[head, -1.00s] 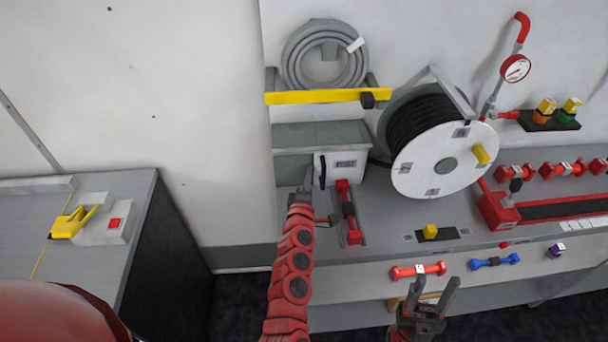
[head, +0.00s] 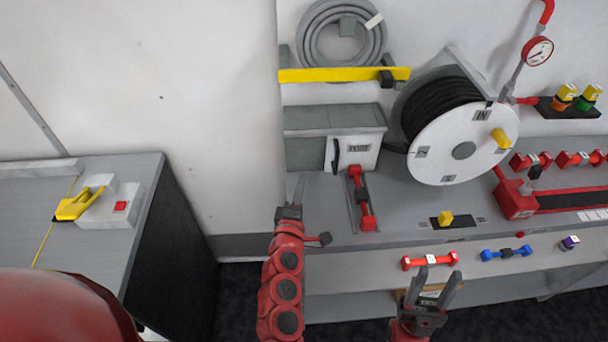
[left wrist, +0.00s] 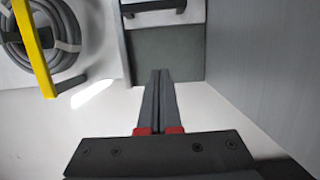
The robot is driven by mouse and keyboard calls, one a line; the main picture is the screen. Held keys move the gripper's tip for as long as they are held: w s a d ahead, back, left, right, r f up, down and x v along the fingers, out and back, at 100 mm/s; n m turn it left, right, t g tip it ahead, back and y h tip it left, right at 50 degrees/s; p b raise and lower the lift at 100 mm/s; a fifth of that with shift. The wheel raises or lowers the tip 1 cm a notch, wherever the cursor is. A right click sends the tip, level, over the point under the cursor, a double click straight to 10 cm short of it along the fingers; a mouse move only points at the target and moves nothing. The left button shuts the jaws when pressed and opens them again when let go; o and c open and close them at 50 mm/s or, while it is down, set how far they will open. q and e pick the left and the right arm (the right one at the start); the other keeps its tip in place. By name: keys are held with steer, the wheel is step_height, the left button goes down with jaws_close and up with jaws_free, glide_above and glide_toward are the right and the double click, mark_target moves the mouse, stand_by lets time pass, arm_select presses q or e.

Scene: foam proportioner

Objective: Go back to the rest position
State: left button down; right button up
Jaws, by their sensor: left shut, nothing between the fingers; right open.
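My left gripper (head: 298,190) is shut and empty in the head view. It is in front of and below the grey cabinet box (head: 308,119) on the wall, apart from its dark handle (head: 336,155). In the left wrist view my left gripper's fingers (left wrist: 161,75) are together, pointing toward the cabinet's dark grey face (left wrist: 168,56). My right gripper (head: 432,286) is open and empty at the bottom centre-right of the head view, with its fingers pointing up. It is in front of the lower shelf, below the red dumbbell-shaped piece (head: 430,260).
A hose reel (head: 463,150) and a red coupling (head: 362,200) are right of the left gripper. A yellow bar (head: 330,75) and coiled hose (head: 385,40) are above. A desk (head: 60,235) with a yellow lever (head: 78,204) stands at left. Dark floor (head: 240,290) lies between.

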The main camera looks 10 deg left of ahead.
arm_select(q)
steer(key=shift+s, duration=0.55)
